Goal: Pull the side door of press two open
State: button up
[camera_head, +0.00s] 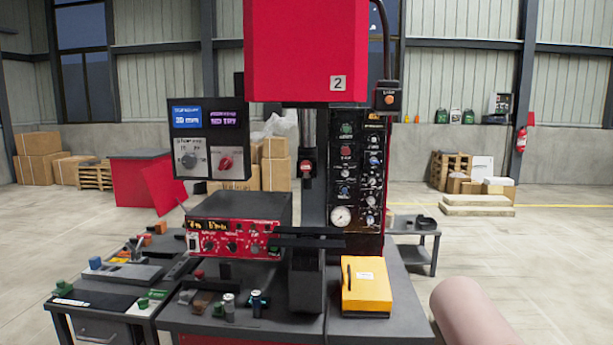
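Press two stands in front of me, with a red upper housing (306,50) that carries a "2" label (338,83). Below it are a dark column and a black control panel (358,170) with several knobs, buttons and a round gauge. A dark horizontal arm (310,240) juts out at the column's lower part. I cannot make out a side door or its handle on the press from here. My gripper is not in view. A smooth pinkish cylinder (475,310) at the lower right may be part of my arm; I cannot tell.
A red-fronted control unit (232,240) and a yellow box (366,288) are on the press's bench. A hanging display box (207,140) is left of the column. A side table (105,285) holds small parts. Open floor (550,260) lies at the right.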

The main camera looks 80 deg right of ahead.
aim_at(390, 125)
jog(key=k, duration=2.25)
jog(key=z, duration=2.3)
jog(key=i, duration=0.65)
jog(key=z, duration=1.1)
jog(key=i, duration=2)
jog(key=u, duration=0.85)
jog(key=i, duration=0.4)
jog(key=u, duration=0.4)
